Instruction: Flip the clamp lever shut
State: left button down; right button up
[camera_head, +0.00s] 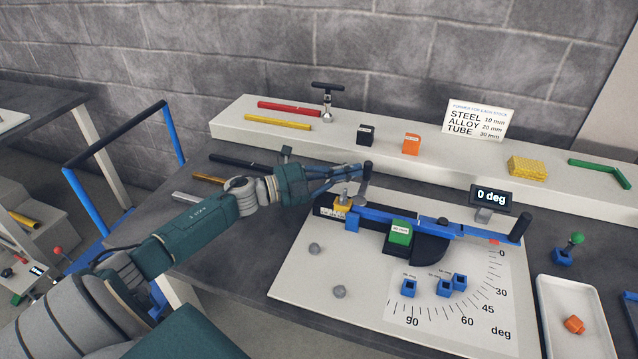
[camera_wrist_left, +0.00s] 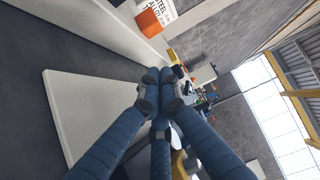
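The clamp lever (camera_head: 365,184) stands upright with a dark knob at the left end of the bending jig, beside a yellow block (camera_head: 343,207). My left gripper (camera_head: 357,171) reaches in from the left, its fingertips just left of the knob. I cannot tell whether they touch it. In the left wrist view the fingers (camera_wrist_left: 161,78) are drawn together at the tips, with nothing visible between them. The jig's blue arm (camera_head: 460,231) runs to a black handle at the right, and a green block (camera_head: 400,233) sits in front of it. My right gripper is not in view.
The display (camera_head: 491,197) reads 0 deg. Small blue blocks (camera_head: 409,288) stand on the white board (camera_head: 330,265) near its angle scale. Behind is a raised shelf (camera_head: 340,140) with rods and blocks. A white tray (camera_head: 560,290) holds an orange piece at right.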

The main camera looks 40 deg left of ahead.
pick_arm(q)
jog(key=shift+s+a+f, duration=0.15)
jog(key=shift+s+a, duration=0.1)
jog(key=shift+s, duration=0.15)
jog(key=v, duration=1.1)
